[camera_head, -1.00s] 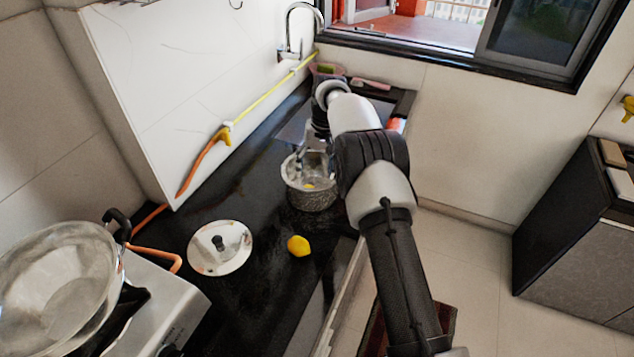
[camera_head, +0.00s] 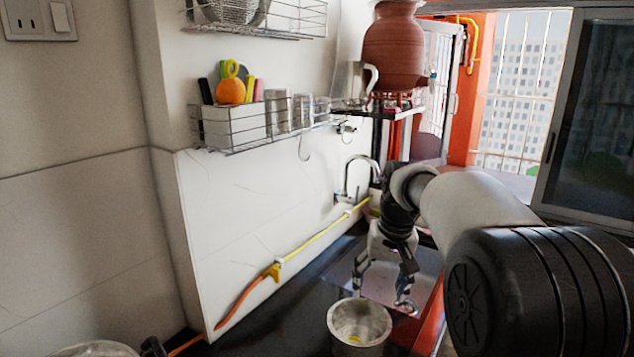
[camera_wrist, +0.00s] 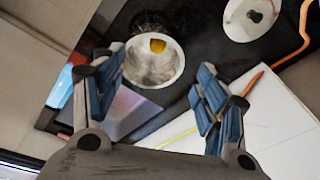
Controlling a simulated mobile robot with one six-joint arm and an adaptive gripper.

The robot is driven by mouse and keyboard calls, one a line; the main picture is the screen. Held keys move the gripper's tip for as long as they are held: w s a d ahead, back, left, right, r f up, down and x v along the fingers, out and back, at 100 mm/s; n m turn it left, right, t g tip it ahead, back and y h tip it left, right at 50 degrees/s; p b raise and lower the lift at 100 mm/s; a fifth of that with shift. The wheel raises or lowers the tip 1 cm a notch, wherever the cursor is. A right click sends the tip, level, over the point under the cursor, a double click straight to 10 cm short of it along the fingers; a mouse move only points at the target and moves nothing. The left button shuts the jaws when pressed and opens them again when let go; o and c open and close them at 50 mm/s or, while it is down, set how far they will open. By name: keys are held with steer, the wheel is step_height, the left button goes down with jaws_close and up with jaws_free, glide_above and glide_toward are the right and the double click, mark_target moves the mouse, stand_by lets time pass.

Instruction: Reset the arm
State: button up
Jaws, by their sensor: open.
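My gripper (camera_head: 384,285) is open and empty, its fingers pointing down above the counter, over and behind the metal pot (camera_head: 359,322). In the wrist view the two blue-padded fingers (camera_wrist: 160,75) are spread apart, with the pot (camera_wrist: 150,72) beyond and between them. A yellow piece (camera_wrist: 157,46) lies inside the pot. My arm reaches in from the right in the head view and hides part of the counter and sink area.
A clay waterpot (camera_head: 394,48) stands on a shelf by the window, above my arm. A wire rack (camera_head: 262,124) hangs on the left wall. A faucet (camera_head: 358,178) and yellow-orange hose (camera_head: 312,243) run along the wall.

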steer(key=s+r+t, duration=0.1)
steer(key=s+r, duration=0.2)
steer(key=s, duration=0.6)
steer(key=s+r, duration=0.3)
steer(key=s, duration=0.5)
steer(key=s+f+t, duration=0.1)
steer(key=s+f, duration=0.2)
steer(key=s, duration=0.5)
steer(key=s+f+n, duration=0.1)
steer(key=s+f, duration=0.2)
steer(key=s, duration=0.6)
steer(key=shift+s+d+t+h, duration=0.2)
steer(key=shift+d+t+h, duration=0.15)
steer(key=shift+t+h, duration=0.05)
